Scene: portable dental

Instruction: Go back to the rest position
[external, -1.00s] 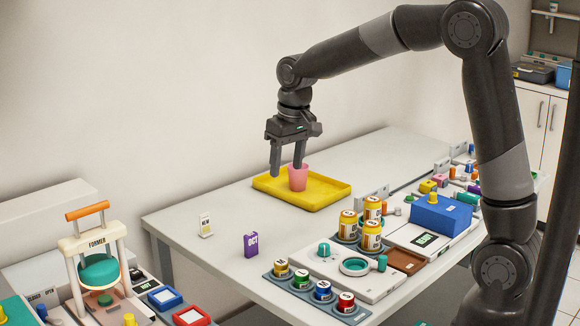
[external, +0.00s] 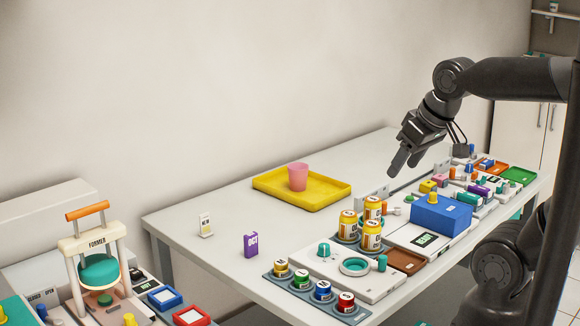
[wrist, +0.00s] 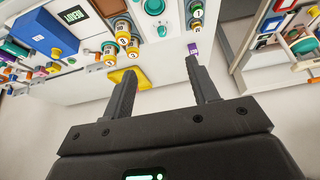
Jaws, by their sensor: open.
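My gripper (external: 404,164) is open and empty, held in the air above the right part of the table. In the wrist view, its two fingers (wrist: 160,80) are spread with nothing between them. My arm is folded back to the right. A pink cup (external: 298,177) stands upright on the yellow tray (external: 330,201), apart from my gripper. The wrist view shows the yellow tray (wrist: 143,83) partly, behind the left finger.
Yellow-orange jars (external: 371,237), a blue box (external: 440,216) and several small coloured items stand along the table's front and right. A purple OUT block (external: 251,245) and a white NEW sign (external: 206,226) stand at left. A former stand (external: 94,262) is at lower left.

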